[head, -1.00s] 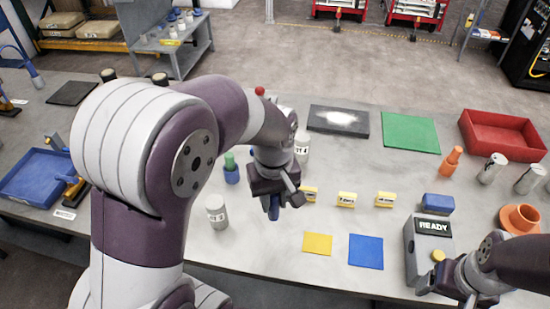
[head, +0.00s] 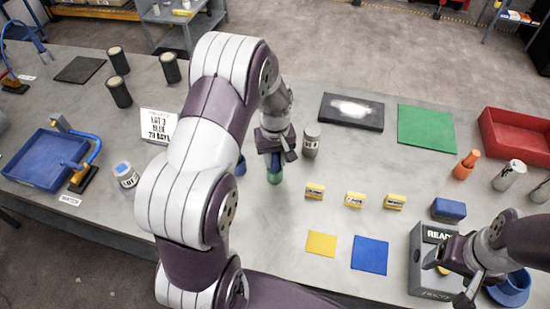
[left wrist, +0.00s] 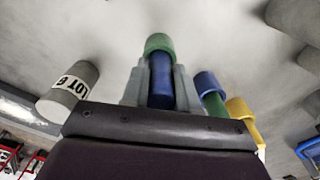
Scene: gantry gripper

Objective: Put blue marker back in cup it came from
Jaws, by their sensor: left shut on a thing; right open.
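My left gripper (head: 276,158) points down and is shut on the blue marker (left wrist: 161,82). In the left wrist view the marker's far end meets the green cup (left wrist: 159,44); I cannot tell whether it is inside or just above. My right gripper (head: 462,285) is open and empty.
A grey can (head: 311,140) stands close right of my left gripper. Yellow blocks (head: 355,200) and flat yellow and blue squares (head: 370,255) lie to the right. A READY box (head: 420,265) and a blue bowl (head: 510,288) are by my right gripper. A blue tray (head: 40,160) is far left.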

